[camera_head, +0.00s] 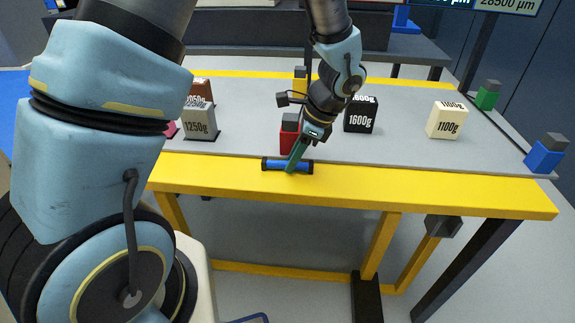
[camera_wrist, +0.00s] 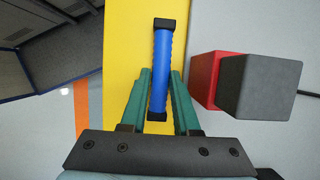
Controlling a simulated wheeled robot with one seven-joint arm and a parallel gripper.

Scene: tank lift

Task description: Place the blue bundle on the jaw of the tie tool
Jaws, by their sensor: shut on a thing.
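The blue bundle (camera_head: 276,165) is a short blue cylinder with black ends. It lies level over the yellow front edge of the table in the head view. In the wrist view the bundle (camera_wrist: 162,70) is between the green fingers of my gripper (camera_wrist: 157,95). My gripper (camera_head: 297,156) is shut on it near its middle and reaches down from behind. Whether the bundle touches the table edge or hangs just above it, I cannot tell. I cannot make out the tie tool or its jaw in either view.
A red block with a grey top (camera_head: 288,141) stands close behind the bundle. Boxes marked 1250g (camera_head: 199,123), 1600g (camera_head: 361,116) and 1100g (camera_head: 446,121) stand on the grey tabletop (camera_head: 400,145). A blue block (camera_head: 544,157) sits at the right corner. The yellow front edge right of the bundle is clear.

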